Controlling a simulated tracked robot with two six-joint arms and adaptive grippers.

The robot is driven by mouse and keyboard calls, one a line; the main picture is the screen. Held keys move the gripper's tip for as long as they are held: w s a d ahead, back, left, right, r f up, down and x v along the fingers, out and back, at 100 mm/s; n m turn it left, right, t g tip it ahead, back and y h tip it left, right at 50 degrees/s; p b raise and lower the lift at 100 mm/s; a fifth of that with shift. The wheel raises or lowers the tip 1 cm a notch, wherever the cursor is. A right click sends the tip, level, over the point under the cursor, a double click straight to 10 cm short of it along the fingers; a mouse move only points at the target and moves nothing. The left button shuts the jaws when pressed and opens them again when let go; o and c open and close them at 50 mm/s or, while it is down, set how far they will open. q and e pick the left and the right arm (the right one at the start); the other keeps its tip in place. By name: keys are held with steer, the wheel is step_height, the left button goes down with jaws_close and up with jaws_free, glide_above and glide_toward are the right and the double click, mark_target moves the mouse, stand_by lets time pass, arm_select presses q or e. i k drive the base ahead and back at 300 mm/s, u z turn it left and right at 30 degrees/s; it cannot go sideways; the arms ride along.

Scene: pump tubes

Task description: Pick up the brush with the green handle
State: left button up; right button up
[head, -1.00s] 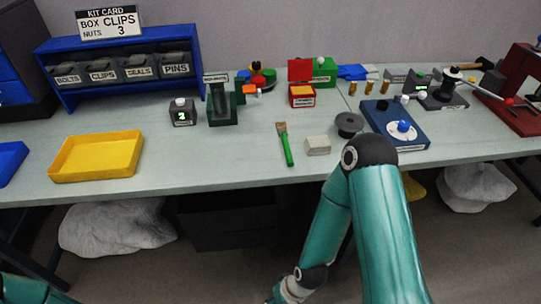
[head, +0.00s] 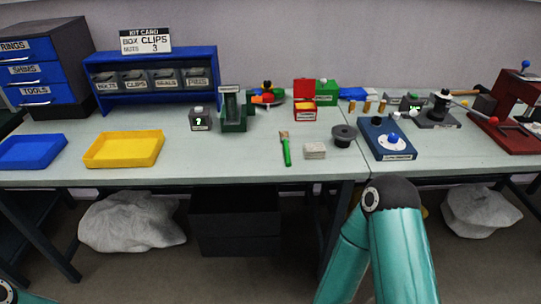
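The brush with the green handle (head: 286,152) lies on the workbench near its front edge, bristles pointing to the back and handle toward me. A pale block (head: 314,151) lies just right of it. My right arm stands in front of the bench at the lower right, apart from the brush; its gripper is out of the picture. Only a small piece of my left arm shows in the lower left corner; its gripper is not in view either.
The workbench (head: 225,168) has free room left of the brush. A dark round part (head: 343,135) and a blue device (head: 386,139) stand to the right. A yellow tray (head: 124,149) and a blue tray (head: 32,151) are at left.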

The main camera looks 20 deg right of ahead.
mark_target(285, 140)
steer(key=z, duration=0.15)
steer(key=i, duration=0.9)
